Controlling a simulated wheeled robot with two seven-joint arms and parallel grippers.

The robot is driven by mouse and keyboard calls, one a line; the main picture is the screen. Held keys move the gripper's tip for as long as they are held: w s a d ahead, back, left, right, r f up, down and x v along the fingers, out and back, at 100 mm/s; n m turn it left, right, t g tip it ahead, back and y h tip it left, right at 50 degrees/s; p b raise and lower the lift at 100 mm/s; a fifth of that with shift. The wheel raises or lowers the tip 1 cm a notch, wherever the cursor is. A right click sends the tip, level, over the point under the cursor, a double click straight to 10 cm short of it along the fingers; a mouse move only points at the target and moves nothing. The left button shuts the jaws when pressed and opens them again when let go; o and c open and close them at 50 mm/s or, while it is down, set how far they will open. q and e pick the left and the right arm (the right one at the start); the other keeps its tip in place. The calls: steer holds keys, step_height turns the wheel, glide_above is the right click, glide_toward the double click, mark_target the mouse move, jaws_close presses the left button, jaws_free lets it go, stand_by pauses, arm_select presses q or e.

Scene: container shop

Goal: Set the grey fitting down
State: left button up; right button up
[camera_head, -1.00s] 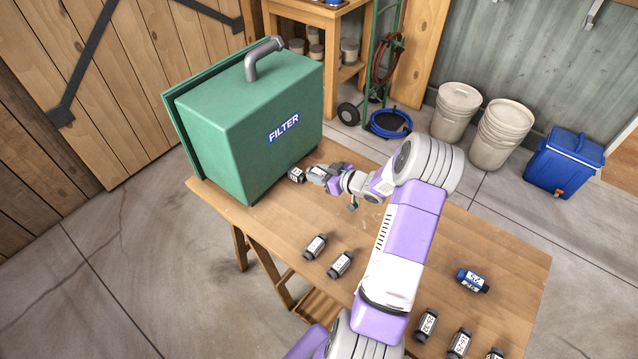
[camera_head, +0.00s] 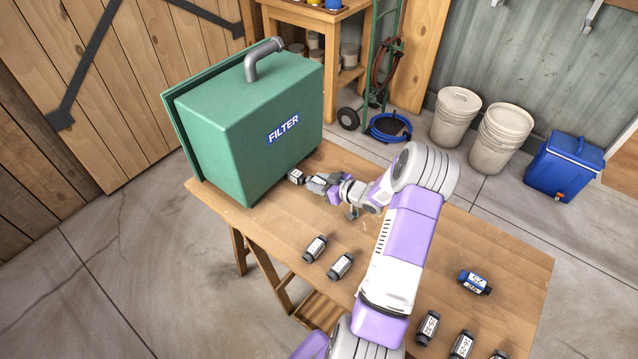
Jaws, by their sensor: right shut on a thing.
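My right gripper (camera_head: 322,182) is shut on a grey fitting (camera_head: 315,185) with a pale label, close to or on the wooden table (camera_head: 270,225). The jaws partly hide the fitting, and I cannot tell whether it touches the table top. Another dark grey fitting with a white label (camera_head: 297,177) stands just left of it, near the green FILTER box (camera_head: 235,125). The gap between the two fittings is very small. My left gripper is not in view.
A blue fitting (camera_head: 475,282) lies to the right. Several dark fittings (camera_head: 428,327) line the lower right. The table between the box and the front pair is clear.

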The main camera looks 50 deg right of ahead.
steer(key=o, duration=1.1)
steer(key=shift+s+a+f, duration=0.2)
steer(key=shift+a+f, duration=0.05)
steer(key=shift+f, duration=0.45)
steer(key=shift+c, duration=0.2)
steer(key=shift+d+r+p, duration=0.15)
steer(key=shift+r+p, duration=0.15)
steer(key=shift+r, duration=0.15)
steer(key=r+p+v, duration=0.1)
steer(key=p+v, duration=0.1)
steer(key=v, duration=0.9)
steer(key=shift+s+d+p, duration=0.15)
steer(key=shift+s+p, duration=0.05)
steer(key=shift+p, duration=0.1)
steer(key=shift+r, duration=0.15)
